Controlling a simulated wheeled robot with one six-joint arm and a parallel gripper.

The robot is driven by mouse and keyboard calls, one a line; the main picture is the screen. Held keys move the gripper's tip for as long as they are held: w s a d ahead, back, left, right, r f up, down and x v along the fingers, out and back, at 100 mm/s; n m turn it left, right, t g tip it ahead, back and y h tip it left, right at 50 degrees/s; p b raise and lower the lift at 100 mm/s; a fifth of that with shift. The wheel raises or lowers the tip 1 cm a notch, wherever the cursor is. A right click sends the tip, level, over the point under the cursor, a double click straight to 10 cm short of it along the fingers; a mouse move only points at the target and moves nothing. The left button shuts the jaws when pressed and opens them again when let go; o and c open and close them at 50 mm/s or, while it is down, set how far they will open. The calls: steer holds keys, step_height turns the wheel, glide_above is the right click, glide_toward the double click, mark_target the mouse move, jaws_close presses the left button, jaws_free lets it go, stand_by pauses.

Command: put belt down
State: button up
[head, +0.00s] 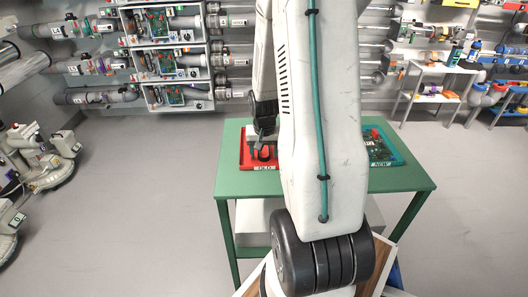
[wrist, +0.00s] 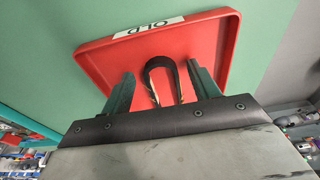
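The black belt (wrist: 160,68), a narrow loop, shows in the wrist view over the red tray (wrist: 215,45) labelled OLD. My gripper (wrist: 160,78) is open, with one finger on each side of the belt and a gap on both sides. I cannot tell for sure whether the belt rests on the tray floor. In the head view the belt (head: 264,154) is a small dark loop at the red tray (head: 245,160), below my gripper (head: 264,138). My arm hides part of the table's middle.
The green table (head: 405,178) carries a teal tray (head: 399,146) labelled NEW on the right, with a green board and a red part in it. Shelves (head: 170,60) with boards and tubes line the back wall. Open grey floor (head: 140,190) lies left of the table.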

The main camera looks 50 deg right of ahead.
step_height(320, 180, up, 11)
steer(key=s+a, duration=0.1)
steer(key=a+r+n, duration=0.3)
steer(key=a+r, duration=0.4)
steer(key=a, duration=0.3)
steer(key=s+a+r+n, duration=0.3)
steer(key=s+a+r, duration=0.1)
steer(key=s+a, duration=0.3)
steer(key=s+a+r+n+y, duration=0.1)
steer(key=s+a+r+n, duration=0.2)
steer(key=s+a, duration=0.4)
steer(key=a+n, duration=0.1)
steer(key=a, duration=0.3)
steer(key=shift+s+a+r, duration=0.15)
steer(key=shift+a+r, duration=0.15)
steer(key=shift+r, duration=0.1)
